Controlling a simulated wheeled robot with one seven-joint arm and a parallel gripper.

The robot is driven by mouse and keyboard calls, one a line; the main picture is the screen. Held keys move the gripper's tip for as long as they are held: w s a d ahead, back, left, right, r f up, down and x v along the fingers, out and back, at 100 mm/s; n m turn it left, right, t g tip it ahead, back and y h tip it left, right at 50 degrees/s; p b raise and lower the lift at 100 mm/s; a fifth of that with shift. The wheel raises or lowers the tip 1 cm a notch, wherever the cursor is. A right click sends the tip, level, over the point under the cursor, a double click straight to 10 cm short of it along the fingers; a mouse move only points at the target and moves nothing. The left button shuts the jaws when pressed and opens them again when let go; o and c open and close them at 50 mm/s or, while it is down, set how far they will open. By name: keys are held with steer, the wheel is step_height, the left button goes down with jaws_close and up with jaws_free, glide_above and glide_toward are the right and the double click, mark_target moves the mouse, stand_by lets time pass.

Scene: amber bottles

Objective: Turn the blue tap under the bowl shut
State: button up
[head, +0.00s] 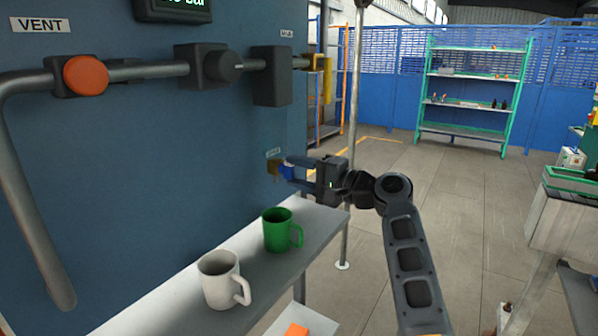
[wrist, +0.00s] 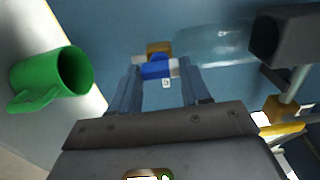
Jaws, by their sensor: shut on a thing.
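The blue tap (head: 287,170) sits on a brass fitting on the blue wall panel, low and near the panel's right edge. It also shows in the wrist view (wrist: 158,69), between my fingertips. My gripper (head: 291,172) reaches in from the right and is shut on the tap; in the wrist view one finger lies on each side of it. The exact angle of the tap's handle is hard to tell. A clear, see-through bowl shape (wrist: 215,42) shows beside the tap in the wrist view; I cannot make it out in the head view.
A green mug (head: 277,231) and a white mug (head: 219,281) stand on the shelf (head: 318,228) below the tap. A pipe with an orange knob (head: 86,76) and dark valve blocks runs above. A yellow handle (head: 327,80) hangs at the panel's right edge. Open floor lies right.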

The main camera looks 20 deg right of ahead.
steer(key=shift+d, duration=0.1)
stand_by(0.3)
steer(key=o, duration=1.1)
steer(key=shift+c, duration=0.2)
steer(key=b+v, duration=0.2)
steer(key=v, duration=0.5)
steer(key=shift+s+d, duration=0.2)
steer(key=shift+s, duration=0.1)
steer(key=shift+f, duration=0.1)
